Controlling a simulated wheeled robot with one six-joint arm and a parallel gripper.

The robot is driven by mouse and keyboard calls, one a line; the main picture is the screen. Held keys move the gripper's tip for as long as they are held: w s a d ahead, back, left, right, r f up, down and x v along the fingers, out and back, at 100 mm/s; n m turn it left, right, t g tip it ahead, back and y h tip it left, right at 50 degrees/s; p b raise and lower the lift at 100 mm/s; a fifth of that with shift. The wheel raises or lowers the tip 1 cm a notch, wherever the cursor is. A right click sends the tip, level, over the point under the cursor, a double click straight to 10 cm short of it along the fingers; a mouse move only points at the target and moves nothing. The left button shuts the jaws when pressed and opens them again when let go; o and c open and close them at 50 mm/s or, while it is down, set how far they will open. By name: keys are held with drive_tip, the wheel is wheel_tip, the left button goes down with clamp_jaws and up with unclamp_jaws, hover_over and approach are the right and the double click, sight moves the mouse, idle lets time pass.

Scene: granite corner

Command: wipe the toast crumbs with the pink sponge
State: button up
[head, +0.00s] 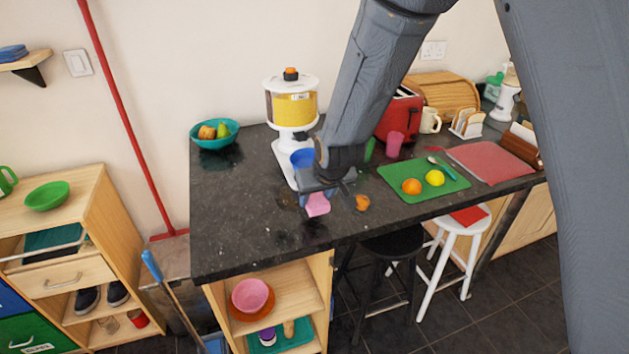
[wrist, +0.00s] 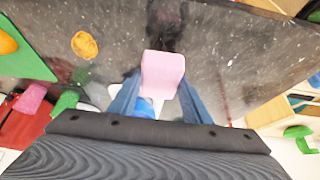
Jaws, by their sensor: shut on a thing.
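The pink sponge (head: 317,206) is held between the fingers of my gripper (head: 317,192), over the dark granite counter (head: 235,220) near its front edge. In the wrist view the sponge (wrist: 163,72) sits between the two blue-grey fingers of my gripper (wrist: 158,92) and sticks out past their tips. I cannot tell whether its underside touches the counter. Pale specks dot the counter in both views. I cannot tell toast crumbs from the stone's own speckle. The sponge and my gripper hide part of the surface.
An orange-brown lump (head: 362,202) lies right of the sponge. Beyond it is a green board (head: 400,185) with an orange and a lemon. A white-and-yellow dispenser (head: 292,110) stands behind my gripper, with a blue bowl (head: 302,158). The counter's left part is clear below a teal fruit bowl (head: 215,142).

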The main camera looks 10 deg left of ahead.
drive_tip(key=shift+r+p, duration=0.85)
drive_tip(key=shift+r, duration=1)
